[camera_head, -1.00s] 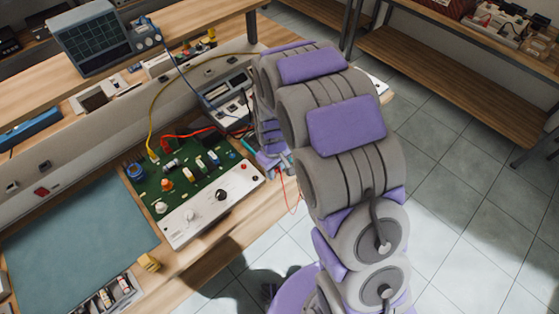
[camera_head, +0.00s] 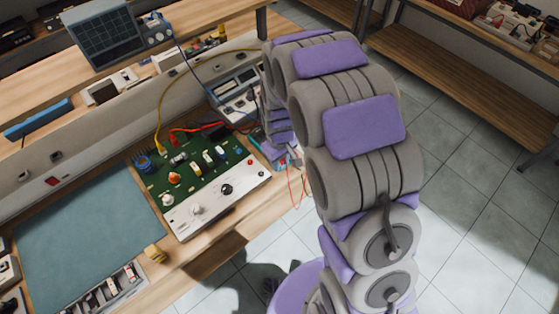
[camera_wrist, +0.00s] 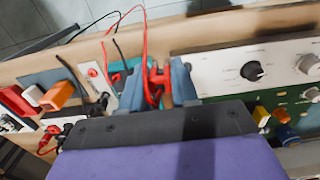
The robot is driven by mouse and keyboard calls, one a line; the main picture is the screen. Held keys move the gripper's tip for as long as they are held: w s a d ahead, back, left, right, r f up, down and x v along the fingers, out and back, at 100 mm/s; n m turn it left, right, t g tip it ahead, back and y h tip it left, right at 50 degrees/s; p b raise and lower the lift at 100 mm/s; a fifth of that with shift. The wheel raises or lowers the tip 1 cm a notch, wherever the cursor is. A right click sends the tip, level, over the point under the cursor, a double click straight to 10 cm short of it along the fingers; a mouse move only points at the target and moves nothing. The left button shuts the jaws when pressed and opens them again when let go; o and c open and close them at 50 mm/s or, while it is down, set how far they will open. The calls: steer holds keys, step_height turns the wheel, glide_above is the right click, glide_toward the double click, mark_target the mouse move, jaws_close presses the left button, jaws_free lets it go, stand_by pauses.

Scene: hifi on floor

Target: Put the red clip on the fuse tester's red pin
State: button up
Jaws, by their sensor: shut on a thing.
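In the wrist view my gripper (camera_wrist: 162,84) has its blue-grey fingers shut on the red clip (camera_wrist: 154,76). A red lead runs up from the clip and loops to the left. A small light panel, apparently the fuse tester (camera_wrist: 84,84), lies left of my gripper with a red pin (camera_wrist: 92,72) on it. The clip is apart from this pin, to its right. A teal piece (camera_wrist: 117,78) shows between them. In the head view my arm hides most of my gripper, and the clip and pin cannot be made out.
A green circuit board with a white knob panel (camera_head: 217,203) lies on the bench, right of my gripper in the wrist view. An orange connector (camera_wrist: 57,95) and black leads lie left. A blue-green mat (camera_head: 85,235) covers the bench left of the board.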

steer(key=shift+r+p, duration=0.6)
steer(key=shift+r, duration=1.15)
